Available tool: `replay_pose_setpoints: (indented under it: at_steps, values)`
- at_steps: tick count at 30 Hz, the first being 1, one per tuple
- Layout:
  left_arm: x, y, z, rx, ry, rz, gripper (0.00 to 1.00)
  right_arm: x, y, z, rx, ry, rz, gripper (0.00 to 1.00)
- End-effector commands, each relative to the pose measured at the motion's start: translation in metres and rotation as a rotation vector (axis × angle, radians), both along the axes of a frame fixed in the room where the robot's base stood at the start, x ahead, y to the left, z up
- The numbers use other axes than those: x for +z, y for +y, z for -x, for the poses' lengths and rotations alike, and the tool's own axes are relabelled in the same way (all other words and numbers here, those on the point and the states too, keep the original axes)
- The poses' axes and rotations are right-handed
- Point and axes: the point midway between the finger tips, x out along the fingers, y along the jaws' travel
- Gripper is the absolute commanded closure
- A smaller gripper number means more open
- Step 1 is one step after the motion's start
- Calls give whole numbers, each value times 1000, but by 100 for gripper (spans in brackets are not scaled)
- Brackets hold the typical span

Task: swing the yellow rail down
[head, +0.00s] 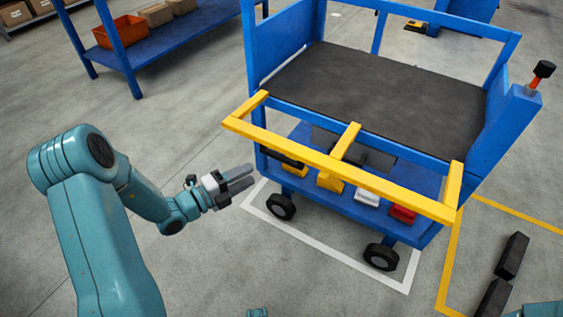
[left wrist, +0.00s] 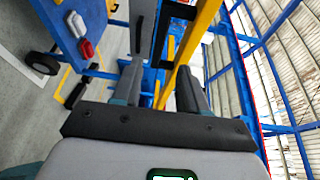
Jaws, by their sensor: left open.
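The yellow rail (head: 330,167) is a long bar with short side arms and a middle arm, at the front edge of the blue cart (head: 480,155). It sticks out from the cart at about the deck's height. My left gripper (head: 247,178) is open and empty, in front of the cart, below the rail's left end in the head view and apart from it. In the left wrist view, the rail (left wrist: 187,50) shows between the two fingers of the open gripper (left wrist: 165,85), beyond them.
The cart has a black deck (head: 380,90) and a lower shelf with yellow, white and red items. A red-orange lever with a black knob (head: 544,69) stands at its right. Black blocks (head: 511,256) lie on the floor at right.

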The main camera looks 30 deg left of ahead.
Motion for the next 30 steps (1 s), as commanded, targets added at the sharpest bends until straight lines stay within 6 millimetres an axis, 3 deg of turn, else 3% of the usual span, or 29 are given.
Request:
replay_pose_setpoints:
  at_steps: [9,15,28,29,30]
  values:
    - [-6,-35,-70,-5,-2,0,57,-23,-4,-4,-16,-6,2,57]
    - [-6,-48,-99,-3,-1,0,57,-30,-5,-6,-24,-9,4,57]
    - [-5,-53,-111,-1,1,1,57,-31,-6,-7,-27,-11,4,57]
    - [-5,-53,-111,-1,1,1,64,-31,-6,-7,-26,-11,5,57]
    - [-5,-53,-111,-1,1,1,77,-31,-6,-7,-26,-11,5,57]
